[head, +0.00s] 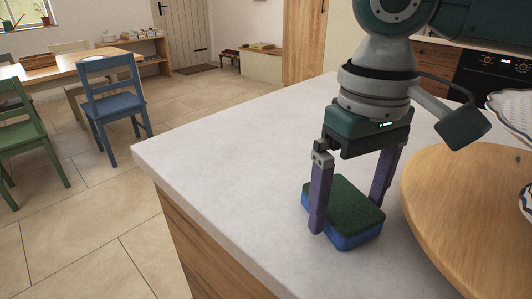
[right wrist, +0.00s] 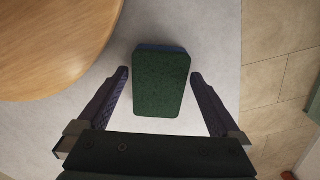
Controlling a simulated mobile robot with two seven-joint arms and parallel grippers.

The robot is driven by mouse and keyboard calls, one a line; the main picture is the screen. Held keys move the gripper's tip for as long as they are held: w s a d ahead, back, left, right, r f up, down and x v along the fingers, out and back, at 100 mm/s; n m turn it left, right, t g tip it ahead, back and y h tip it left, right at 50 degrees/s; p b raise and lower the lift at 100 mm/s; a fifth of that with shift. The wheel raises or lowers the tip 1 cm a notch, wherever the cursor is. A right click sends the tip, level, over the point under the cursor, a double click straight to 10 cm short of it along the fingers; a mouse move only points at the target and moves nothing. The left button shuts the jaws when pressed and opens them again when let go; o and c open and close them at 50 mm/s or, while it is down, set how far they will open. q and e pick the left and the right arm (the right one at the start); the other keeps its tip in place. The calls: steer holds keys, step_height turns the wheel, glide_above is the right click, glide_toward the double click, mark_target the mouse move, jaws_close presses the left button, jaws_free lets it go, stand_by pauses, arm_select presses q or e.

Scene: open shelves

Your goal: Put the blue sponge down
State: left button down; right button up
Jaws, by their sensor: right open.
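The blue sponge (head: 345,212) has a dark green scouring top and lies flat on the pale countertop (head: 240,165). My right gripper (head: 348,218) is above it, pointing down, with one purple finger on each side. In the right wrist view the sponge (right wrist: 160,82) lies just beyond and between the two open fingertips (right wrist: 160,75), with a gap on both sides. The gripper is open and holds nothing. My left gripper is not in view.
A round wooden board (head: 475,200) lies right of the sponge, with patterned white dishes (head: 512,108) at its far right. The counter's left edge drops to the tiled floor. The counter left of the sponge is clear. A blue chair (head: 115,95) stands well beyond.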

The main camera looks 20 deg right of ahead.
mark_target(348, 206)
step_height(348, 206, up, 12)
steer(key=p, duration=0.2)
stand_by(0.4)
